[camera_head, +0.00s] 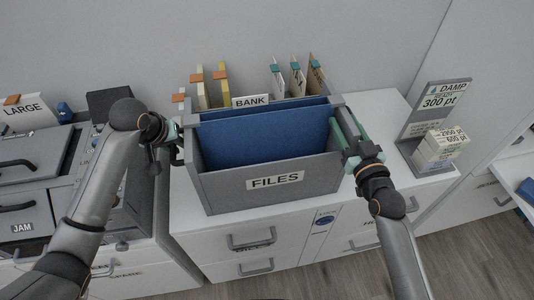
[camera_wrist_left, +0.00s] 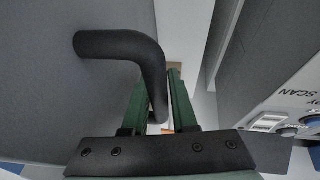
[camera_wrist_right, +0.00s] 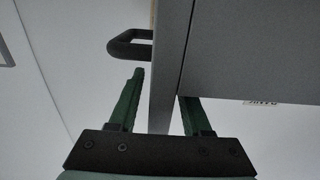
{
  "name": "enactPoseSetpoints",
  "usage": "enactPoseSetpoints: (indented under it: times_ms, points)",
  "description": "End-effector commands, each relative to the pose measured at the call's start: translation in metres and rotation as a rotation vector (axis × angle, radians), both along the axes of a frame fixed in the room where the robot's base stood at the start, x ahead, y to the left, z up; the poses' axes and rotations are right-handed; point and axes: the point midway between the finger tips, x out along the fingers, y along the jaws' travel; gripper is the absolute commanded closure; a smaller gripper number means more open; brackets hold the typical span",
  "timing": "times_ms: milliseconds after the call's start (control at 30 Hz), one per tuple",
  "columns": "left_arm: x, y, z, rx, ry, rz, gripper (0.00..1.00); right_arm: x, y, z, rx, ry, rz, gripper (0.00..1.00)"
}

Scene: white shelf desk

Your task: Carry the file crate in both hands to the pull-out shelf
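The grey file crate (camera_head: 225,190) stands upright on the white cabinet, with blue folders (camera_head: 265,139) inside and a FILES label on its front. My left gripper (camera_head: 172,137) is at the crate's left side. In the left wrist view, its green fingers (camera_wrist_left: 159,100) close around the dark handle (camera_wrist_left: 150,62). My right gripper (camera_head: 346,143) is at the right side. In the right wrist view, its fingers (camera_wrist_right: 160,100) are spread either side of the crate's wall (camera_wrist_right: 166,85), with a gap at the left finger; the right handle (camera_wrist_right: 128,45) lies beyond the left finger, not between them.
A grey DAMP sign (camera_head: 436,108) and small white boxes (camera_head: 440,147) stand at the right on the cabinet. A grey machine (camera_head: 40,185) stands at the left. The pull-out shelf cannot be made out.

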Motion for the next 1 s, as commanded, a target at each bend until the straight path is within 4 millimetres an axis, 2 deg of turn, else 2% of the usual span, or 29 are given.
enactPoseSetpoints:
  times_ms: [33, 200, 400, 1000]
  points:
    - [0.0, -0.0001, 0.0001, 0.0, 0.0, 0.0, 0.81, -0.0002, -0.0001, 0.0, 0.0, 0.0, 0.0, 0.58]
    - [0.0, 0.0, 0.0003, 0.0, 0.0, 0.0, 1.0, -0.0003, -0.0002, 0.0, 0.0, 0.0, 0.0, 0.77]
    - [-0.0001, 0.0, 0.0004, 0.0, 0.0, 0.0, 1.0, -0.0003, -0.0002, 0.0, 0.0, 0.0, 0.0, 1.0]
    - [0.0001, 0.0001, 0.0008, 0.0, -0.001, 0.0, 1.0, -0.0004, -0.0003, -0.0001, 0.0, 0.0, 0.0, 1.0]
